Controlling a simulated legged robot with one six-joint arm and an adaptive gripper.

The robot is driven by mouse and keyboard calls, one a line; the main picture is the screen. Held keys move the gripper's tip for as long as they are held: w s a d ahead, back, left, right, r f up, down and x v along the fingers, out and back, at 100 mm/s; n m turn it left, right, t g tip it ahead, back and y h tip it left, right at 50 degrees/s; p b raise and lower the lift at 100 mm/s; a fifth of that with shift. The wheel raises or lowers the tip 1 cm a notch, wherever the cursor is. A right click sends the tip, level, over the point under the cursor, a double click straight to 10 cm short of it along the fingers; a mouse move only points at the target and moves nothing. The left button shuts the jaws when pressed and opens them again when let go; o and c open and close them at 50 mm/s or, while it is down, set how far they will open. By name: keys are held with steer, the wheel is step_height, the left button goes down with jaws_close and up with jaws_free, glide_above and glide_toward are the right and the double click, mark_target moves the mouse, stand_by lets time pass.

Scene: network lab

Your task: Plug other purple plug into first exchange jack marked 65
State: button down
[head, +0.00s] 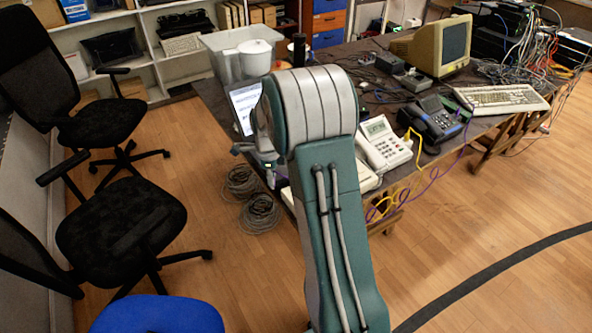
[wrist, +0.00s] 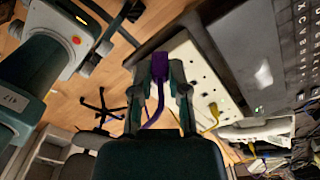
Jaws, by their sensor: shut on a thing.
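In the wrist view my gripper (wrist: 160,82) is shut on a purple plug (wrist: 155,66), with its purple cable (wrist: 154,117) trailing down between the fingers. The plug is at the near end of the cream exchange (wrist: 196,68), whose face has several small dark jacks. I cannot tell whether the plug touches the face or sits in a jack, and the number 65 is not legible. A yellow plug (wrist: 214,109) is at another jack on the exchange. In the head view my arm hides most of the exchange and the plug.
A laptop (wrist: 252,50) lies beside the exchange. A white phone (head: 384,145) and a dark phone (head: 435,120) stand on the table to the right, with purple and yellow cables hanging at the edge. Office chairs (head: 120,220) stand left; cable coils (head: 260,213) lie on the floor.

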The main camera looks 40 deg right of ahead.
steer(key=d+m, duration=0.2)
steer(key=m, duration=0.1)
steer(key=s+d+m, duration=0.1)
steer(key=d+m, duration=0.1)
steer(key=m, duration=0.2)
steer(key=s+d+f+m, duration=0.1)
steer(key=d+m, duration=0.1)
steer(key=m, duration=0.1)
steer(key=shift+s+d+f+m, duration=0.1)
steer(key=shift+d+m, duration=0.2)
steer(key=shift+d, duration=0.1)
steer(key=shift+d+f, duration=0.25)
steer(key=shift+f, duration=0.55)
steer(key=shift+d+f, duration=0.2)
steer(key=shift+f, duration=0.55)
steer(key=shift+a, duration=0.15)
steer(key=shift+a, duration=0.15)
steer(key=shift+d, duration=0.2)
steer(key=shift+a+f, duration=0.1)
steer(key=shift+a, duration=0.05)
steer(key=shift+f, duration=0.8)
stand_by(0.7)
